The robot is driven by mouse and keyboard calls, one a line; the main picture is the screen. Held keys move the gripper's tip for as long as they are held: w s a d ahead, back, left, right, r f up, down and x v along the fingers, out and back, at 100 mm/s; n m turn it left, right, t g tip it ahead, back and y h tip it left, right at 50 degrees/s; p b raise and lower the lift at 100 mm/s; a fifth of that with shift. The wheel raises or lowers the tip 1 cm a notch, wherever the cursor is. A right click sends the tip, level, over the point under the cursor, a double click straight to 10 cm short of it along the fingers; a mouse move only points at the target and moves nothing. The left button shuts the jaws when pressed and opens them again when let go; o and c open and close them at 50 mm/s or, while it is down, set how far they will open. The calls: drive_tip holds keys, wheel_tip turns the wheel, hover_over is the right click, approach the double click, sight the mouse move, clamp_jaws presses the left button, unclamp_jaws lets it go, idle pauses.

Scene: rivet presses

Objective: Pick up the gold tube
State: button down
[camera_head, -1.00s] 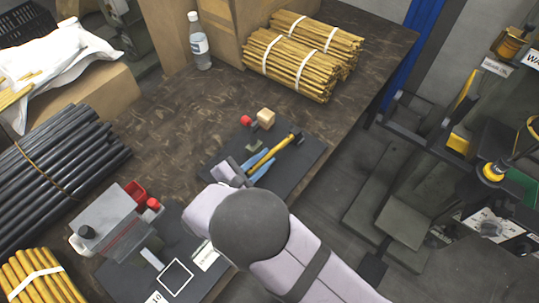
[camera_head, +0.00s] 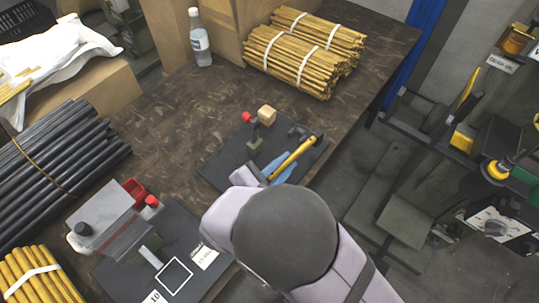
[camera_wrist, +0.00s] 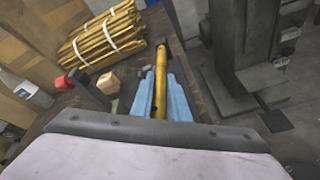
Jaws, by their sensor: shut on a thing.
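The gold tube (camera_head: 293,157) is a slim yellow rod with a dark far end, held over the dark mat by the right side of the table. My gripper (camera_head: 281,166) has blue fingers, shut around the tube. In the wrist view the tube (camera_wrist: 160,72) runs lengthwise between the two blue fingers (camera_wrist: 161,88), its far end sticking out past them. The tube's near end is hidden behind my wrist. The tube appears to be off its dark holder (camera_head: 298,132).
A wooden block (camera_head: 267,115) and a red knob (camera_head: 247,117) stand at the mat's back. A grey press (camera_head: 105,215) stands at left. Bundled gold tubes (camera_head: 290,65) lie at the back beside a bottle (camera_head: 200,40). The table's right edge is close to the held tube.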

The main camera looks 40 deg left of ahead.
drive_tip(key=d+b, duration=0.1)
drive_tip(key=d, duration=1)
drive_tip(key=shift+d, duration=0.2)
